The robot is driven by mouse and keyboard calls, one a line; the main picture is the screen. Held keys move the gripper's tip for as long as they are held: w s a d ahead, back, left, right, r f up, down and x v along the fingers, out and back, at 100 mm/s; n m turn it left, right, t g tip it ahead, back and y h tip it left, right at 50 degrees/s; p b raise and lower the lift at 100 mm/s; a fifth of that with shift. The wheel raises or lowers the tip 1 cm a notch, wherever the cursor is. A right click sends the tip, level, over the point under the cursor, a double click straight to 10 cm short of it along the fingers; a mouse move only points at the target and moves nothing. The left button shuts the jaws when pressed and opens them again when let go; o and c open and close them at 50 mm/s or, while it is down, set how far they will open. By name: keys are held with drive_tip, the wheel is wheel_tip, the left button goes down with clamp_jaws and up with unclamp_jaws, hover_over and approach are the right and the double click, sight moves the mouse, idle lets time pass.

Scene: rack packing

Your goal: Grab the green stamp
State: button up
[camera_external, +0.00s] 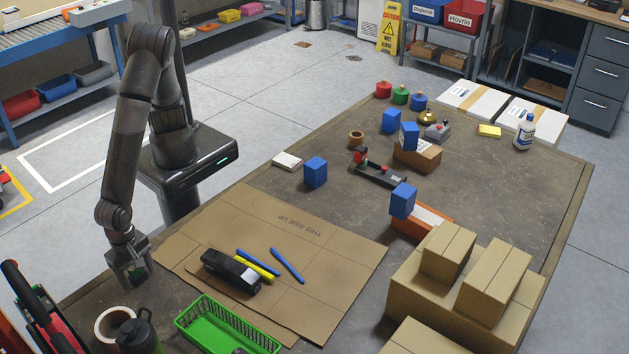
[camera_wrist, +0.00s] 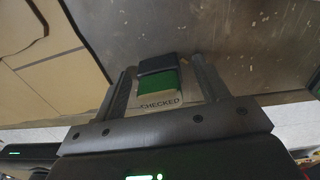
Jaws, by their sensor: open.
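The green stamp (camera_wrist: 155,82) shows in the wrist view, with a black part at its far end and the word CHECKED beside its near end. It lies between the two fingers of my gripper (camera_wrist: 163,72), with a gap visible at the sides. My gripper is open around it. In the external view my gripper (camera_external: 131,277) is low over the left front of the table, pointing down. A small green patch of the stamp (camera_external: 138,271) shows between the fingers there; the rest is hidden.
A cardboard sheet (camera_external: 325,262) lies right of my gripper, with a black tape dispenser (camera_external: 229,271) and markers on it. A green basket (camera_external: 218,333), a dark bottle (camera_external: 140,335) and a tape roll (camera_external: 103,318) stand nearby in front. Brown boxes (camera_external: 440,293) fill the right front.

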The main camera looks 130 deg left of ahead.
drive_tip(key=shift+f, duration=0.1)
drive_tip(key=shift+c, duration=0.4)
drive_tip(key=c, duration=1)
